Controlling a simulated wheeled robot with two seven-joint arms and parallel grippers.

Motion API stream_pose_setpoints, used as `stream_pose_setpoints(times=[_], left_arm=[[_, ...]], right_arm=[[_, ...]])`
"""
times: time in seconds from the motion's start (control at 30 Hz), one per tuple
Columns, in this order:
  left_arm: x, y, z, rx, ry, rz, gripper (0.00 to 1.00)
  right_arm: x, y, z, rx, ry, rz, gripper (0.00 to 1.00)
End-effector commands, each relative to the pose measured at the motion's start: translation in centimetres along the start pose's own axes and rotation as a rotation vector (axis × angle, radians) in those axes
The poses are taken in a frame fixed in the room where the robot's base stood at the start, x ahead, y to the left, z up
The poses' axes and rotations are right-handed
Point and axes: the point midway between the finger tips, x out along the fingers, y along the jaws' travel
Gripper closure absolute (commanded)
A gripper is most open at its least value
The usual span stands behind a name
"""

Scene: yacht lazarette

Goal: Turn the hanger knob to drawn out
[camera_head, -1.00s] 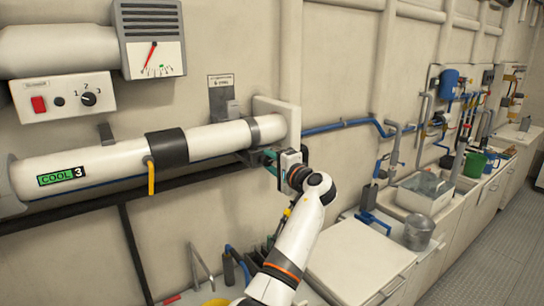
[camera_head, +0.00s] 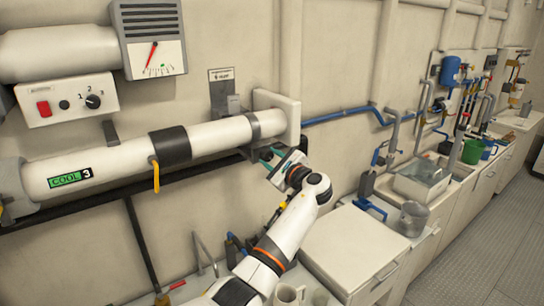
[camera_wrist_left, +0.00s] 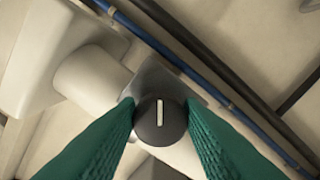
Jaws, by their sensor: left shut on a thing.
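The hanger knob (camera_wrist_left: 159,121) is a round dark knob with a pale pointer line, seen in the left wrist view. The line runs nearly straight up the picture with a slight tilt. The knob sits on a dark grey hanger (camera_wrist_left: 163,82), which shows in the head view as a grey band (camera_head: 254,129) on the white pipe. My left gripper (camera_head: 265,157) is shut on the knob, with a green finger on either side of it. In the head view the gripper and pipe hide the knob. My right gripper is not in view.
The white pipe (camera_head: 110,165) runs along the wall with a black rail (camera_head: 200,165) under it. A blue pipe (camera_head: 338,116) continues right. A control box (camera_head: 66,98) and a gauge (camera_head: 155,58) hang upper left. A white-topped counter (camera_head: 350,245) stands below right.

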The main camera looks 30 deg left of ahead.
Motion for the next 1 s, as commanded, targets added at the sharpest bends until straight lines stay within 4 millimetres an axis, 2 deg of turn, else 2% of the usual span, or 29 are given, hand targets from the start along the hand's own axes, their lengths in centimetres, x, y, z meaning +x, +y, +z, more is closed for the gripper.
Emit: stream_pose_setpoints(times=[0.5, 0.7, 1.0], left_arm=[[0.17, 0.07, -0.47, 0.451, 0.009, 0.002, 0.89], [0.13, 0.07, -0.47, 0.566, 0.008, 0.003, 0.89], [0.16, 0.06, -0.54, 0.649, 0.009, 0.002, 0.89]], right_arm=[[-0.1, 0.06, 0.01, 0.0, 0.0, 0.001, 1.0], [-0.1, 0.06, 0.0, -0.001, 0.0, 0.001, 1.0], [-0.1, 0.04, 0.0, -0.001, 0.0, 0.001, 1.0]])
